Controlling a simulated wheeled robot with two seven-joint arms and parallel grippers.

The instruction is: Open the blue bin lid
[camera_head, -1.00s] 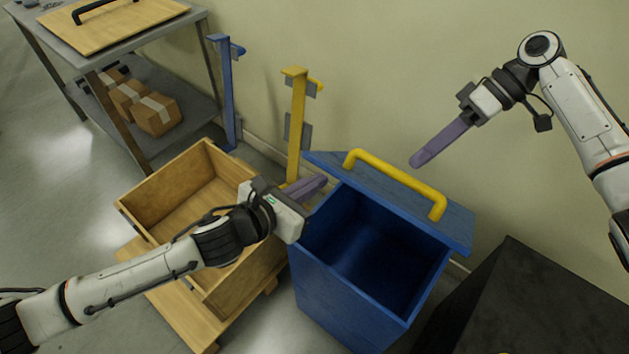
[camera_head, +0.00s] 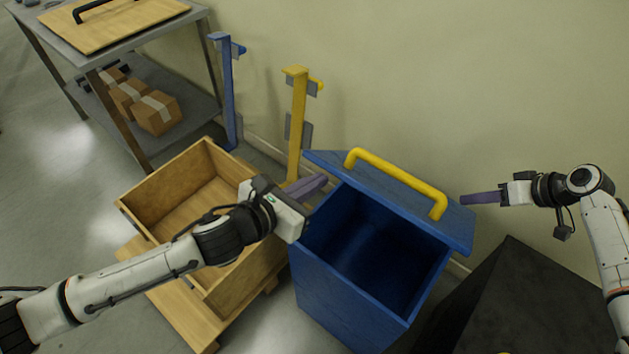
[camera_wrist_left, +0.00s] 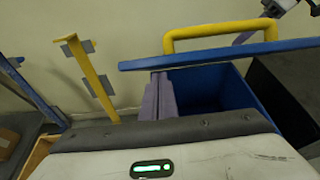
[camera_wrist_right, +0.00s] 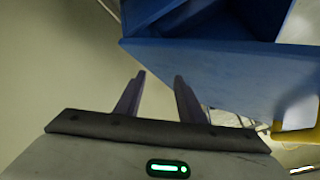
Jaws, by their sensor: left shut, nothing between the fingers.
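The blue bin (camera_head: 350,300) stands open, with its dark blue inside showing. Its blue lid (camera_head: 455,228) sits at the back edge of the opening, with a yellow bar handle (camera_head: 395,180) on it. The lid and handle also show in the left wrist view (camera_wrist_left: 215,57). My left gripper (camera_head: 322,182) is shut and empty at the bin's back left corner, close to the lid's left end; I cannot tell if it touches. My right gripper (camera_head: 464,199) is beside the lid's right end. In the right wrist view its fingers (camera_wrist_right: 158,78) are apart and empty, near the lid (camera_wrist_right: 220,75).
An open wooden crate (camera_head: 150,190) stands left of the bin. A yellow post (camera_head: 297,120) and a blue post (camera_head: 228,95) stand by the wall. A black box (camera_head: 520,300) is at the right. A grey shelf table (camera_head: 190,100) holds boxes at back left.

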